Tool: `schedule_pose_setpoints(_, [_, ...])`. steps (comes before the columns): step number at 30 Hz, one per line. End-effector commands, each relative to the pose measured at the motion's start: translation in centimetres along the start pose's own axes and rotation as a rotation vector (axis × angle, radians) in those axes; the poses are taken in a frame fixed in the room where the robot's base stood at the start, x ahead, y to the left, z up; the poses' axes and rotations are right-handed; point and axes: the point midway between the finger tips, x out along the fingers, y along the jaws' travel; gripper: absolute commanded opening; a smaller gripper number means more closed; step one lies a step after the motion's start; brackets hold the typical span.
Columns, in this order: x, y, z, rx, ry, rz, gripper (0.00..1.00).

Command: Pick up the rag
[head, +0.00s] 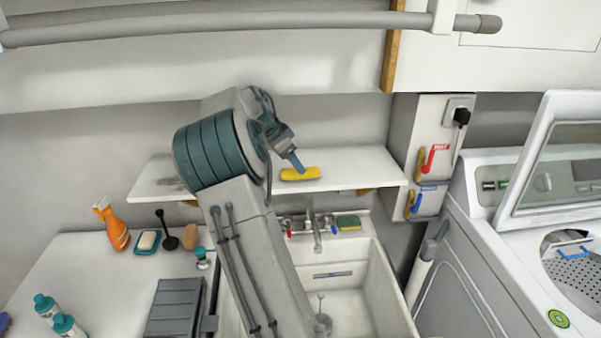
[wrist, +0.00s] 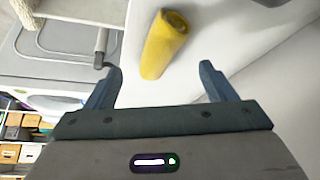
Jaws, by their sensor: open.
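The rag is a rolled yellow cloth (head: 300,174) lying on the white wall shelf above the sink in the head view. It also shows in the wrist view (wrist: 165,44), ahead of the fingers and nearer the left one. My gripper (wrist: 160,82) is open and empty, with one finger on each side of the picture. In the head view my gripper (head: 296,164) is at the shelf, close to the rag; whether it touches the rag cannot be told there. In the wrist view the rag's near end sits roughly level with the fingertips, between them.
The white shelf (head: 360,168) is otherwise mostly clear. Below it are a faucet (head: 316,230), a sponge (head: 348,222) and the sink (head: 360,300). An orange spray bottle (head: 115,226) stands on the left counter. A washing machine (head: 470,270) with raised lid stands right. A pipe (head: 240,22) crosses above.

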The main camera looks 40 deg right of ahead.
Motion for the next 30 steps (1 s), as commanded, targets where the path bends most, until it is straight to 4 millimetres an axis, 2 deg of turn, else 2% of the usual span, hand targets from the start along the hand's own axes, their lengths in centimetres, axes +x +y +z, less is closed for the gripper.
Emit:
schedule_pose_setpoints(4, [2.5,0.1,-0.1,0.0,-0.001,0.006,0.77])
schedule_pose_setpoints(9, [4.6,0.1,-0.1,0.0,-0.001,0.002,0.77])
schedule_pose_setpoints(17, [5.1,0.1,0.0,0.0,-0.001,0.001,0.77])
schedule_pose_setpoints(18, [5.0,0.1,0.0,0.0,-0.001,0.0,0.74])
schedule_pose_setpoints(23, [5.0,0.1,0.0,0.0,-0.001,0.0,0.3])
schedule_pose_setpoints(24, [5.0,0.1,0.0,0.0,-0.001,0.0,0.25])
schedule_pose_setpoints(30, [5.0,0.1,0.0,0.0,-0.001,0.0,0.24])
